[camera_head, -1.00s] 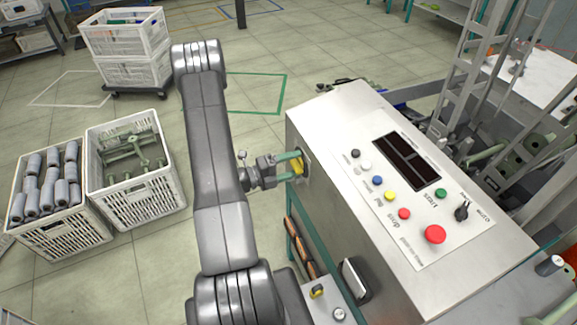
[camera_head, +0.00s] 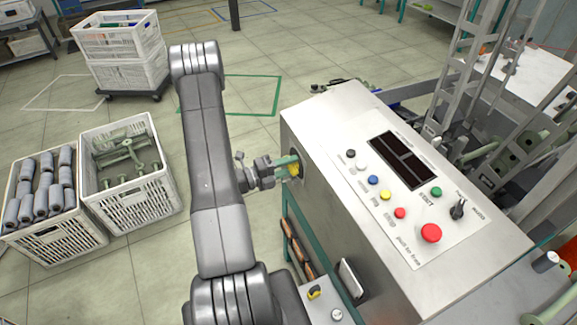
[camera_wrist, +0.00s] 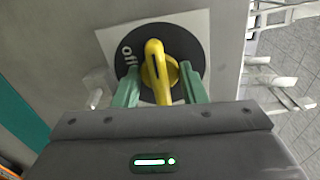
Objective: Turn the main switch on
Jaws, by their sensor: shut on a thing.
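The main switch is a yellow handle (camera_wrist: 155,62) on a black round plate (camera_wrist: 190,42) with a white square surround, on the side face of the control cabinet. White lettering shows at the plate's left. In the head view the yellow handle (camera_head: 294,171) is partly hidden by the fingers. My gripper (camera_wrist: 160,84) has its green fingers on both sides of the handle and is shut on it. My gripper also shows in the head view (camera_head: 288,166), reaching the cabinet side from the left.
The cabinet top (camera_head: 480,240) carries a display (camera_head: 401,160), coloured buttons and a red push button (camera_head: 431,233). Two white crates, one with grey bobbins (camera_head: 40,195) and one with green parts (camera_head: 122,155), stand on the floor at left. Metal frames stand at right.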

